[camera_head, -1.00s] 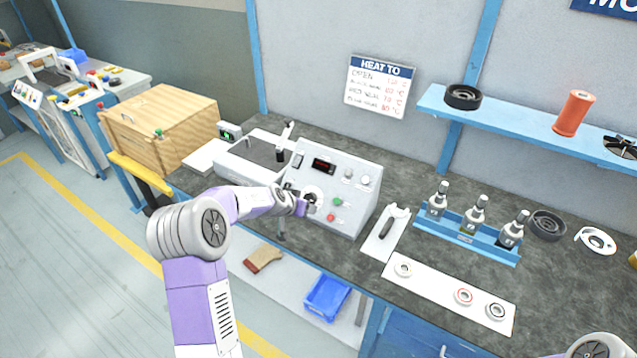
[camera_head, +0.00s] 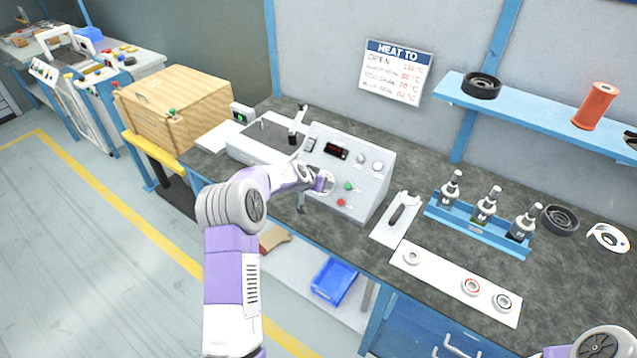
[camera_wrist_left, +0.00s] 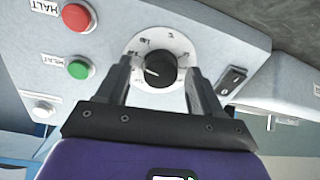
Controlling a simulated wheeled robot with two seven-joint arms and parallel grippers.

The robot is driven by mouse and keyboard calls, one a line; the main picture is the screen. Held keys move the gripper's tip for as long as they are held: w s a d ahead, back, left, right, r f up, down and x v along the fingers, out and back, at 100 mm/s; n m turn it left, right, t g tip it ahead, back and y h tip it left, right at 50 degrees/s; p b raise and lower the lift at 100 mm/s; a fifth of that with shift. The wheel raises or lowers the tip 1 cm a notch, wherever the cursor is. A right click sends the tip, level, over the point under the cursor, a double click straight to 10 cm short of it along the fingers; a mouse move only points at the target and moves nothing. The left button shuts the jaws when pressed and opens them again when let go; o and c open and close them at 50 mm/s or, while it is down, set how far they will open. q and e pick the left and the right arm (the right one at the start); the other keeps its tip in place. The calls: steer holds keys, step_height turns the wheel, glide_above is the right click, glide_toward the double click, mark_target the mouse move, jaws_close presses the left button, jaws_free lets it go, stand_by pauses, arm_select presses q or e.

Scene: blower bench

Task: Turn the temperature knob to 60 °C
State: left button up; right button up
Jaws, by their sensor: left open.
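The temperature knob (camera_wrist_left: 161,68) is black and round with a white pointer mark, set on a white dial (camera_wrist_left: 148,44) with small numbers. In the wrist view the picture is upside down and the pointer lies toward the left; I cannot read its value surely. My left gripper (camera_wrist_left: 161,72) is open, one finger on each side of the knob, with gaps still showing. In the head view my left gripper (camera_head: 324,182) is at the front of the grey control box (camera_head: 374,182) and hides most of the knob. The red-digit display (camera_head: 337,151) is too small to read.
Beside the dial are a red HALT button (camera_wrist_left: 78,16), a green HEAT button (camera_wrist_left: 80,68) and a black switch (camera_wrist_left: 232,78). A tool on a white plate (camera_head: 388,232) and a blue bottle rack (camera_head: 478,232) stand to the right. A wall chart (camera_head: 396,72) lists temperatures.

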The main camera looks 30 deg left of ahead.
arm_select(q)
steer(key=c, duration=1.1)
steer(key=shift+o, duration=0.2)
